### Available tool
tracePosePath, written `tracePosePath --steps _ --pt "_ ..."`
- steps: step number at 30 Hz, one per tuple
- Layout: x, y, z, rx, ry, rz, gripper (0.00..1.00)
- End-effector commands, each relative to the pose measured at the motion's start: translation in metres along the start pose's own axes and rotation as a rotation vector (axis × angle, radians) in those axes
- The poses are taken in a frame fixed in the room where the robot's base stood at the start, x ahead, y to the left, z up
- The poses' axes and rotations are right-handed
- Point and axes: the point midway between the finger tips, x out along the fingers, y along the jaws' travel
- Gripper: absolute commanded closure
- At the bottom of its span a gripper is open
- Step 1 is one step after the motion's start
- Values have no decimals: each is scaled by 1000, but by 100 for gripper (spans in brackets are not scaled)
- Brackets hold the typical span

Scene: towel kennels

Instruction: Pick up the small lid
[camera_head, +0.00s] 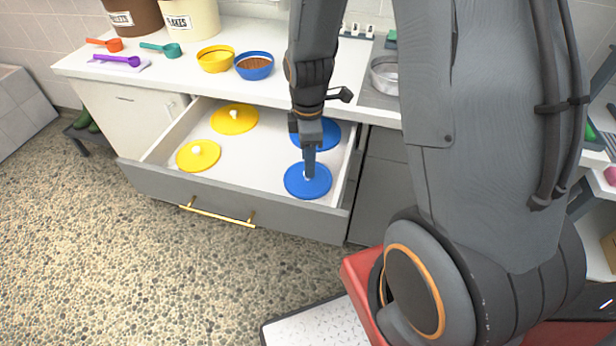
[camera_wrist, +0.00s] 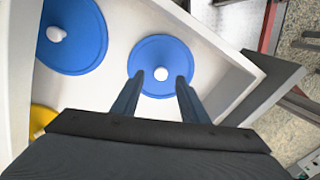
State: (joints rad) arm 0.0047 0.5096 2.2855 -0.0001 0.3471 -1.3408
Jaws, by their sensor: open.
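Several round lids with white knobs lie in an open drawer (camera_head: 262,165). The front blue lid (camera_head: 296,186) is under my gripper (camera_head: 308,172). In the wrist view, my gripper (camera_wrist: 160,78) is open, with one finger on each side of that blue lid's (camera_wrist: 160,48) white knob. I cannot tell whether the fingers touch the lid. The back blue lid (camera_head: 330,134) is partly hidden by my gripper. It looks larger in the wrist view (camera_wrist: 72,14). A larger yellow lid (camera_head: 243,122) lies at the drawer's back and a smaller yellow lid (camera_head: 190,160) at its front left.
The counter above holds a yellow bowl (camera_head: 216,58), a blue bowl (camera_head: 254,67) with brown contents, and several coloured scoops (camera_head: 118,60). A metal bowl (camera_head: 384,76) is at the right. The drawer walls stand close around the lids.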

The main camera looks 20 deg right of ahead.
Motion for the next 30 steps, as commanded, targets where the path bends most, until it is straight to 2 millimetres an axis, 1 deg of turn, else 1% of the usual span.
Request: tracePosePath --steps 3,7,10,17,18,20,24,25,30 --pt "15 -3 0 0 -1 -2 60" --pt "27 -2 0 0 0 -1 60" --pt "31 -2 0 1 0 0 60" --pt "32 -2 0 1 0 1 60" --pt "32 -2 0 1 0 1 63" --pt "32 -2 0 1 0 1 73" --pt "32 -2 0 1 0 1 97" --pt "32 -2 0 1 0 1 100" --pt "32 -2 0 1 0 1 100"
